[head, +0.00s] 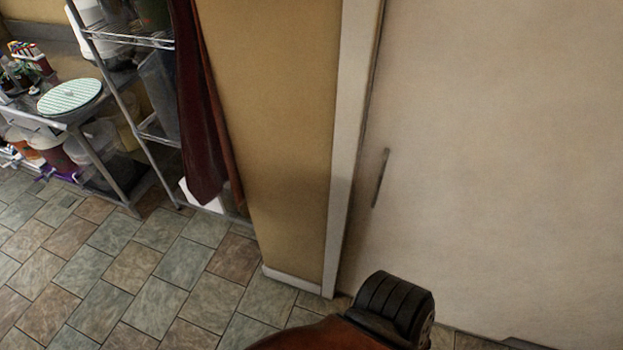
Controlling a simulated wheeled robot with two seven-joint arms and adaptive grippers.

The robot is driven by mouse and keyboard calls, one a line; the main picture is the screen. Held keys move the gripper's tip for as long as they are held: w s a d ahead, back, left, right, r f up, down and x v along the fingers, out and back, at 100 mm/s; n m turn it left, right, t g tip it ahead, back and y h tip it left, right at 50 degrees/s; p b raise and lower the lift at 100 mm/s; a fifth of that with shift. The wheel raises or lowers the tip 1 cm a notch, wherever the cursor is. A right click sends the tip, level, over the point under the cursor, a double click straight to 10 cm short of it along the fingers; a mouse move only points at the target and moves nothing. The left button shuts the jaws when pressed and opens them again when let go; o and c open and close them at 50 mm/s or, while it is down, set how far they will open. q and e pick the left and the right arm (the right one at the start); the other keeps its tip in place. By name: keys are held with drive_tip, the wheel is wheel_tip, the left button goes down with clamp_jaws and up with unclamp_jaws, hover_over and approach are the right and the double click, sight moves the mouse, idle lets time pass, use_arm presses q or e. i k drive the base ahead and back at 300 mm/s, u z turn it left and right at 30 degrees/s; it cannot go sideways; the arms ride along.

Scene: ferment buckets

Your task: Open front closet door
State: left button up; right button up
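The closet door (500,150) is a large, plain beige panel filling the right side of the head view. It looks shut, with its left edge along the pale door frame (348,150). A thin, dark, upright handle (380,178) is on the door near that left edge. The door's top and right edges are outside the view. Neither of my grippers shows in the head view, so nothing is seen touching the handle.
A yellow-tan wall (275,120) stands left of the door frame. A metal wire rack (130,95) and a dark red hanging cloth (200,120) are further left. A metal table (110,112) holds a round striped item (70,96). The tiled floor (130,265) is clear at lower left.

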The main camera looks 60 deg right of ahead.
sight(489, 182)
drive_tip(key=u, duration=0.65)
drive_tip(key=i, duration=0.95)
drive_tip(key=z, duration=2.75)
